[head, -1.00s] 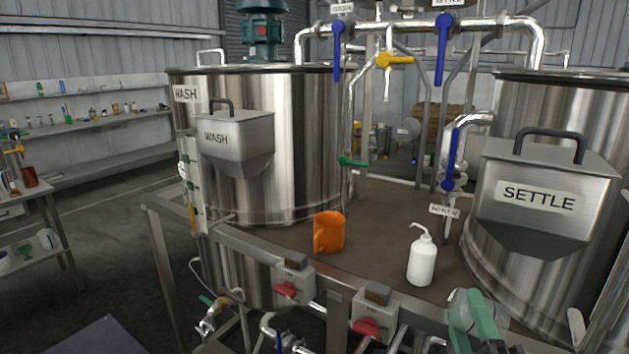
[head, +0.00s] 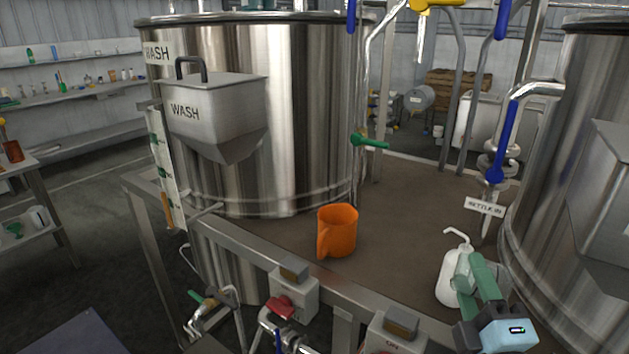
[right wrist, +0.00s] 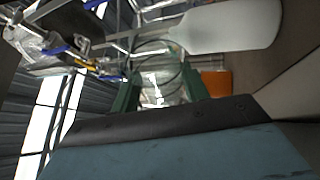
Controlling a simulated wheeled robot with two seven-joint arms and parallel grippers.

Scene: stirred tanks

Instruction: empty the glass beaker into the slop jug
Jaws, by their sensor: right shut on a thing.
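The slop jug appears to be the orange jug (head: 340,232), upright on the brown deck in the middle of the head view, its handle toward the front left. It also shows as an orange patch in the right wrist view (right wrist: 217,83). My right gripper (head: 474,273) is at the lower right of the head view, to the right of the jug and apart from it. Its green fingers are shut on the clear glass beaker (right wrist: 158,88), which is hard to make out. The beaker's contents cannot be told. My left gripper is not in view.
A white wash bottle (head: 450,272) stands right behind my right gripper and is partly hidden by it. The WASH tank (head: 300,120) rises behind the jug and the SETTLE tank (head: 565,150) at the right. A metal rail (head: 245,252) with switch boxes runs along the front.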

